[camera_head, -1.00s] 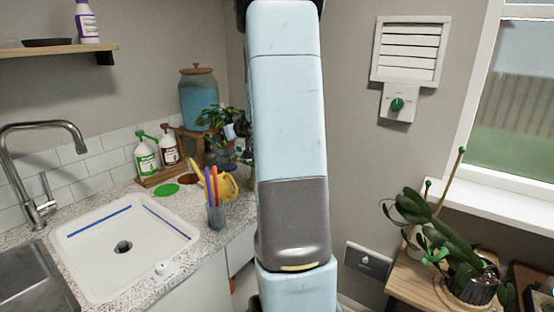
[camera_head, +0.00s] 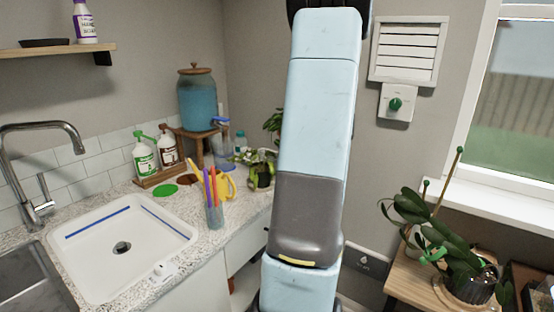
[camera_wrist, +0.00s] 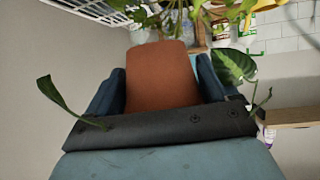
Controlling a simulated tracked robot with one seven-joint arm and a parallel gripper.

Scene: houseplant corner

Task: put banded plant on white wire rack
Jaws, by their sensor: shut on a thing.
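My gripper (camera_wrist: 158,82) is shut on a plant in a terracotta pot (camera_wrist: 162,68), with a dark finger on each side of the pot in the wrist view. Its green leaves show above and beside the pot; I cannot make out a band on it. In the head view some of its leaves (camera_head: 272,121) seem to show left of my arm, which hides my gripper and the pot. The white wire rack (camera_wrist: 88,10) shows only in part, at the top left of the wrist view.
Another plant (camera_head: 262,168) stands on the counter beside a yellow watering can and a pen cup (camera_head: 214,205). A blue dispenser (camera_head: 197,100) stands behind. A white sink (camera_head: 122,245) is at left. Plants stand on a wooden table (camera_head: 412,280) at right.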

